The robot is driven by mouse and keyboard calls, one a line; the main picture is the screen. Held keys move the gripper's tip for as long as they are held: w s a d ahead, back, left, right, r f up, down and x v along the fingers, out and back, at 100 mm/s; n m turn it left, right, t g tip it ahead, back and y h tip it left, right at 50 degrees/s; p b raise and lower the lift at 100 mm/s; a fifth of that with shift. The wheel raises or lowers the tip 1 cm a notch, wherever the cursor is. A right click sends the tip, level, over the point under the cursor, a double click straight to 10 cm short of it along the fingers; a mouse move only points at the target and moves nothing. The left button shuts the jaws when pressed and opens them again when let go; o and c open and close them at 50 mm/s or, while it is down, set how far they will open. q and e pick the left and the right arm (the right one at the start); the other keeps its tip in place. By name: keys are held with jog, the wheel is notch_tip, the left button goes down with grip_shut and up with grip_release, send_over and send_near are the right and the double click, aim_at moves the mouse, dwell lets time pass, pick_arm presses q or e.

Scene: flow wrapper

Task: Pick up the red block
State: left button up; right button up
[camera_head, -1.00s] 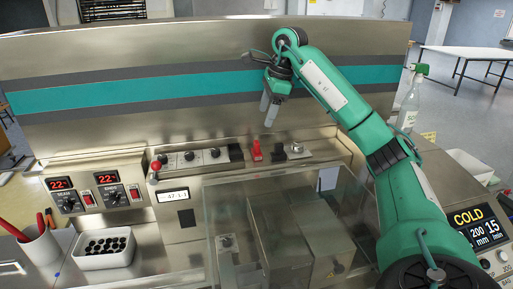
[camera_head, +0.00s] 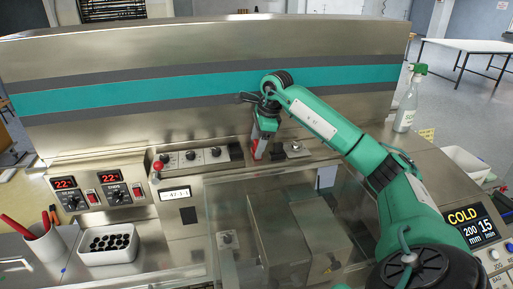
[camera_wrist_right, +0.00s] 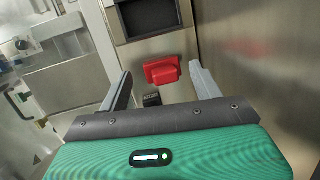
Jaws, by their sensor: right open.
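The red block (camera_head: 256,144) sits on the metal ledge of the machine, below the teal-striped back panel. In the head view my right gripper hides part of it. My right gripper (camera_head: 262,138) points down right at the block, its jaws open. In the right wrist view the block (camera_wrist_right: 163,70) lies between the lines of the two spread fingers, near their tips, with a gap on each side. I cannot tell how far the fingers reach down beside it. My left gripper is out of view.
A panel with black knobs (camera_head: 192,158) is left of the block, and a silver knob (camera_head: 294,149) is right of it. A small black part (camera_wrist_right: 152,99) is close to the block. A clear guard (camera_head: 225,205) lies in front. A spray bottle (camera_head: 407,105) stands far right.

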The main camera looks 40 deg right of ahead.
aim_at(257, 143)
jog(key=shift+w+f, duration=0.15)
jog(key=shift+f, duration=0.35)
jog(key=c, duration=1.1)
jog(key=shift+a, duration=0.1)
jog(key=shift+r, duration=0.1)
jog(key=shift+r+p, duration=0.45)
jog(key=shift+r, duration=0.1)
jog(key=shift+c, duration=0.2)
jog(key=p+v, duration=0.1)
jog(key=v, duration=0.1)
jog(key=p+v, duration=0.1)
jog(key=p, duration=0.1)
jog(key=w+p+v, duration=0.1)
jog(key=v, duration=0.1)
jog(key=shift+s+a+r, duration=0.1)
jog(key=shift+a+r, duration=0.3)
jog(key=shift+r, duration=0.15)
grip_shut()
jog(key=s+a+b, duration=0.4)
jog(key=s, duration=0.4)
jog(key=s+a+b, duration=0.5)
jog(key=s, duration=0.4)
jog(key=shift+a, duration=0.25)
